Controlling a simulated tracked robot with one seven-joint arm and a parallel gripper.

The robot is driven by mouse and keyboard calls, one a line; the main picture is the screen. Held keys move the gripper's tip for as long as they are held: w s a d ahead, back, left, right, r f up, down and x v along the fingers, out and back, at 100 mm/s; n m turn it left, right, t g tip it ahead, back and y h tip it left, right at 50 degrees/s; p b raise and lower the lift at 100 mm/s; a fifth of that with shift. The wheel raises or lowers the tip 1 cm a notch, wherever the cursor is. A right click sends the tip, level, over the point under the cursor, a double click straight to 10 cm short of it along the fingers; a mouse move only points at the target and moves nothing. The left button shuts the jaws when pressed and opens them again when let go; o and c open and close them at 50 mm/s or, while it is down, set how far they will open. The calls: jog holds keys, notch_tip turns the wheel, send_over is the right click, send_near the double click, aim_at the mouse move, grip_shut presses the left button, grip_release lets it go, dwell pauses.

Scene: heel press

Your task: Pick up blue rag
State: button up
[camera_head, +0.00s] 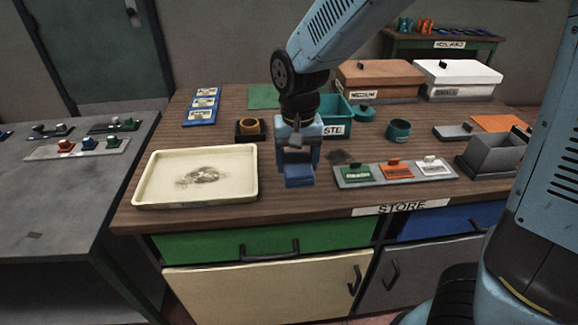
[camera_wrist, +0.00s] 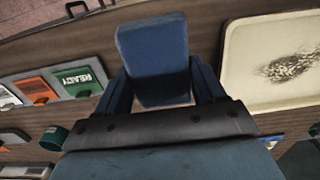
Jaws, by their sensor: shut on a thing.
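The blue rag (camera_wrist: 155,58) is a dark blue folded block between the two fingers of my gripper (camera_wrist: 162,92) in the wrist view. My gripper (camera_head: 298,168) is shut on it and points down at the wooden table in the head view. There the rag (camera_head: 299,178) shows at the fingertips, low over the table between the cream tray and the row of coloured blocks. I cannot tell whether it touches the tabletop.
A cream tray (camera_head: 150,198) with a dark smudge lies left. A rack with green, orange and white blocks (camera_head: 345,182) lies close on the right. Behind stand a small dark box (camera_head: 240,133) and a teal bin (camera_head: 333,108). The table's front edge, with drawers below, is near.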

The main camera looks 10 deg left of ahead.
jog(key=s+d+r, duration=0.5)
jog(key=s+d, duration=0.1)
jog(key=s, duration=0.2)
jog(key=shift+s+r, duration=0.35)
jog(key=shift+r, duration=0.05)
